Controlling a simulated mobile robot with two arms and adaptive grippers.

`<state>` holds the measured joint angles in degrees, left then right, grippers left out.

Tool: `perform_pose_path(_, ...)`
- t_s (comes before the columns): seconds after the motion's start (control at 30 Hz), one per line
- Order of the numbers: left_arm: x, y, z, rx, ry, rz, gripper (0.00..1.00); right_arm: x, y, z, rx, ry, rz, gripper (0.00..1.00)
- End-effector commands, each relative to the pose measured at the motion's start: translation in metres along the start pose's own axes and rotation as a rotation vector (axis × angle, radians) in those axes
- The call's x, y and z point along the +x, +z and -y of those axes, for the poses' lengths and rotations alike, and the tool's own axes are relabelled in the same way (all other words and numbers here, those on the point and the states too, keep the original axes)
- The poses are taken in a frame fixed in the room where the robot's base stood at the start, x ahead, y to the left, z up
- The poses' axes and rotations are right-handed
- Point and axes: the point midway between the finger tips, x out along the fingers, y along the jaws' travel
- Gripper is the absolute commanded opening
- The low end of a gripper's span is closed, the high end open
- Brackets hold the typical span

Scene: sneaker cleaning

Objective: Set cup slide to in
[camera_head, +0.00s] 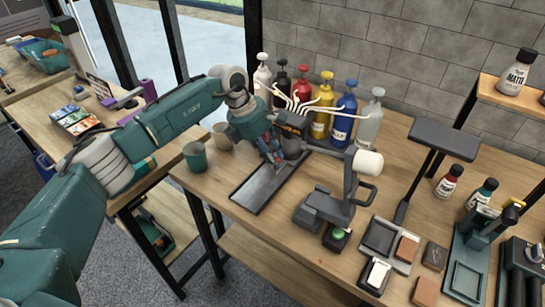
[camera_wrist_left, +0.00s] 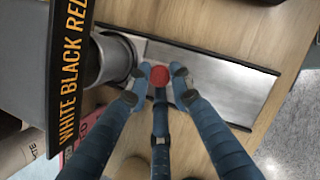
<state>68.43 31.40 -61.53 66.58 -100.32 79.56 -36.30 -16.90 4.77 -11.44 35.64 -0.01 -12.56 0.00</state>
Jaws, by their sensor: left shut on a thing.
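The cup slide is a long metal track (camera_head: 262,190) with dark edges, running toward the table's front from the dispenser (camera_head: 292,125). In the left wrist view its bare plate (camera_wrist_left: 225,88) lies right of a red knob (camera_wrist_left: 159,76). A round grey metal cup or cup holder (camera_wrist_left: 117,58) sits just left of the knob, close to the dispenser's lettered panel (camera_wrist_left: 72,75). My left gripper (camera_head: 272,155) is at the dispenser end of the track. In the left wrist view its fingers (camera_wrist_left: 160,80) are shut on the red knob. My right gripper is not in view.
A green cup (camera_head: 195,157) and a beige cup (camera_head: 222,137) stand left of the track. Several pump bottles (camera_head: 325,104) line up behind the dispenser. A grey machine with a white roller (camera_head: 367,163) stands right of the track. Bare table lies between.

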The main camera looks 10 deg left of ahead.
Motion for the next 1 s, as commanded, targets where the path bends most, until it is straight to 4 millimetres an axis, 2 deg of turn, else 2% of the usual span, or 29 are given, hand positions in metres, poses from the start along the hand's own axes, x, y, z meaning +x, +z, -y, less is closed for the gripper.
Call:
perform_pose_path(0.03, -0.003, 0.006, -0.003, 0.003, 0.012, 0.015, 0.0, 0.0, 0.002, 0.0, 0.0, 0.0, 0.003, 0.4)
perform_pose_path(0.23, -0.004, 0.007, -0.004, 0.004, 0.013, 0.016, 0.0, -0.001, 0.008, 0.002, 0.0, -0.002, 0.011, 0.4)
perform_pose_path(0.27, -0.004, 0.007, -0.004, 0.004, 0.013, 0.016, 0.23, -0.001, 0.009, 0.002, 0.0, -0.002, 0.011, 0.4)
perform_pose_path(0.33, -0.004, 0.007, -0.004, 0.004, 0.014, 0.016, 0.37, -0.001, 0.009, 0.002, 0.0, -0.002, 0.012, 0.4)
perform_pose_path(0.37, -0.004, 0.007, -0.004, 0.004, 0.013, 0.015, 0.4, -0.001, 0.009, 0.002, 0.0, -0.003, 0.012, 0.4)
perform_pose_path(0.6, -0.003, 0.004, -0.002, 0.002, 0.009, 0.01, 0.4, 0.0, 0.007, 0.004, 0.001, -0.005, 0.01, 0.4)
perform_pose_path(0.73, -0.009, 0.004, -0.003, 0.002, 0.009, 0.009, 0.4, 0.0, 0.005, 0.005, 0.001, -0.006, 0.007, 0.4)
perform_pose_path(0.87, -0.028, 0.004, -0.003, 0.002, 0.011, 0.01, 0.4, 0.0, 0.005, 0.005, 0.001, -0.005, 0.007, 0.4)
perform_pose_path(1.0, -0.059, 0.004, -0.003, 0.003, 0.011, 0.01, 0.4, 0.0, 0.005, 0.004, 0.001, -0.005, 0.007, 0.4)
